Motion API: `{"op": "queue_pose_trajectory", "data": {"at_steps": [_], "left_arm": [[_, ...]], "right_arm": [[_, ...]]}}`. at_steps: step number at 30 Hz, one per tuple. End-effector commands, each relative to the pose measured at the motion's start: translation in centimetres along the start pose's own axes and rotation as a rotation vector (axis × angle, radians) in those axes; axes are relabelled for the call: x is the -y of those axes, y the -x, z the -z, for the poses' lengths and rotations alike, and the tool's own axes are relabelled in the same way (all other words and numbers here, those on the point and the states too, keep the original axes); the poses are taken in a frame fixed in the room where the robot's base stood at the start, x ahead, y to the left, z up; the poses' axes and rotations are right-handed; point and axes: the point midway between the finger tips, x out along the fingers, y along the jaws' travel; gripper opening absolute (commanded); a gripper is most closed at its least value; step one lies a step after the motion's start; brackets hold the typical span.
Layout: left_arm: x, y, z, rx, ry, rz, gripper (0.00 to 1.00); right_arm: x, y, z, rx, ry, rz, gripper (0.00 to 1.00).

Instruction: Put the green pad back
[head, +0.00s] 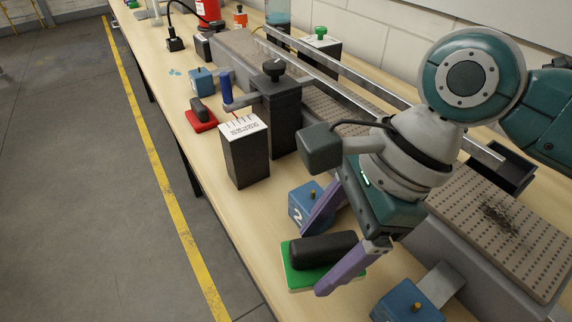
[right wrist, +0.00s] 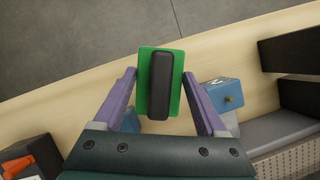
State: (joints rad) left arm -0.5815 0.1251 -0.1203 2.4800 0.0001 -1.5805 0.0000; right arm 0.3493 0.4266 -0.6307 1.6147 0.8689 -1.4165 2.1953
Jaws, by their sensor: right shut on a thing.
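The green pad (head: 296,277) is a flat green plate with a black block handle (head: 322,250) on top. It is at the near front edge of the wooden table in the head view. My right gripper (head: 328,250) is shut on the pad, with its purple fingers at either side. My left gripper is not in view.
A blue box marked 2 (head: 305,205) stands just behind the pad, and another blue box (head: 407,303) is to its right. A red pad (head: 201,122) lies farther along the table (head: 262,250). A dark box with a white top (head: 246,160) stands nearby. A conveyor (head: 480,230) runs behind.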

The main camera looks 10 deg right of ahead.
Motion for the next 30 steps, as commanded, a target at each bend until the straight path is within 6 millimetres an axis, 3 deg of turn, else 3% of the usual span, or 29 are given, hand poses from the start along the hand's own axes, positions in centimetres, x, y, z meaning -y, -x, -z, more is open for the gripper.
{"op": "queue_pose_trajectory", "data": {"at_steps": [1,3,10,15,29,30], "left_arm": [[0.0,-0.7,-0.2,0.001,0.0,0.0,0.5],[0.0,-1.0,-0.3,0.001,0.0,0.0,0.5],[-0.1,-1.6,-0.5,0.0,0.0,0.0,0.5],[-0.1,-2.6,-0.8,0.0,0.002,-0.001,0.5],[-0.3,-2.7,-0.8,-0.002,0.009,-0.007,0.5],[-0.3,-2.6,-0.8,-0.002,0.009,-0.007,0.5]], "right_arm": [[0.0,-1.5,0.6,0.0,-0.002,-0.003,0.3],[-0.1,-2.8,1.2,-0.001,-0.001,-0.003,0.3],[0.0,-4.8,2.0,0.0,0.001,-0.001,0.3],[0.0,-7.2,3.1,-0.001,0.0,-0.001,0.3],[0.0,-8.0,3.4,0.0,0.001,0.0,0.3],[0.0,-8.0,3.4,0.0,0.001,0.0,0.77]]}}
